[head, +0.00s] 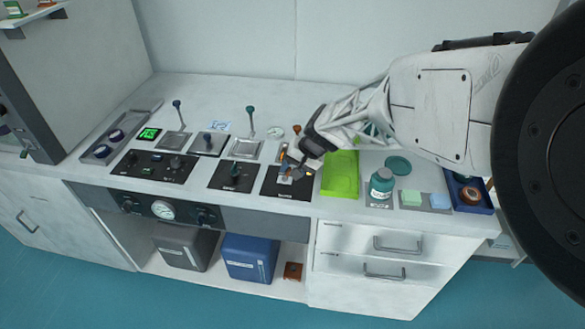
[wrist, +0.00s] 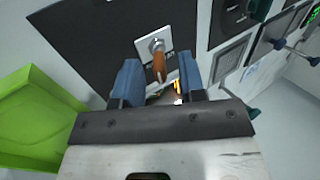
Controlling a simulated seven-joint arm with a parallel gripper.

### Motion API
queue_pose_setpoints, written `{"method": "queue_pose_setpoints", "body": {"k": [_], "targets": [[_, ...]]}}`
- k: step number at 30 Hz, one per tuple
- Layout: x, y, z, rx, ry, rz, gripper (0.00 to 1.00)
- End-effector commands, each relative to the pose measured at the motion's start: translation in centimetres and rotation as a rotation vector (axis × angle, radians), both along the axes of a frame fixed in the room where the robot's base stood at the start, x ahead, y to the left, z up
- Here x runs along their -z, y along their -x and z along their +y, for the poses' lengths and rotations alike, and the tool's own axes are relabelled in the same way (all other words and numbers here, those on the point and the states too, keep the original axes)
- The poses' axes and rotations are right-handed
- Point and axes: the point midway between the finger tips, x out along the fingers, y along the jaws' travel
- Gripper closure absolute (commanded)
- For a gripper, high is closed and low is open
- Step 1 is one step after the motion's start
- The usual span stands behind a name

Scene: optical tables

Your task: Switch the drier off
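A toggle switch with an orange-brown handle (wrist: 159,66) stands on a light plate (wrist: 151,45) on a black panel (wrist: 105,30). In the head view this black panel (head: 288,190) is the rightmost one on the worktop, its label too small to read. My gripper (wrist: 160,80) is open, with one blue finger on each side of the orange handle. I cannot tell whether the fingers touch it. A small lit amber spot (wrist: 178,87) shows beside the handle. In the head view my gripper (head: 291,166) is low over this panel and partly hides the switch.
A green tray (head: 341,174) lies just right of the panel. A green-lidded jar (head: 381,184) stands further right.

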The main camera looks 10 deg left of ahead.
Motion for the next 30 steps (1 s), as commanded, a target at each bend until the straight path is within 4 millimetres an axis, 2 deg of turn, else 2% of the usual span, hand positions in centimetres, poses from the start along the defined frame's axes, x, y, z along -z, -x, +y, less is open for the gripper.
{"method": "queue_pose_setpoints", "body": {"k": [4, 5, 12, 30], "targets": [[-0.01, 0.01, 0.00, 0.000, 0.000, 0.000, 0.63], [-0.01, 0.01, 0.00, 0.000, 0.000, 0.000, 0.66], [-0.01, 0.01, 0.00, -0.001, 0.000, 0.001, 1.00], [-0.19, 0.06, 0.37, -0.004, 0.071, 0.001, 1.00]]}}
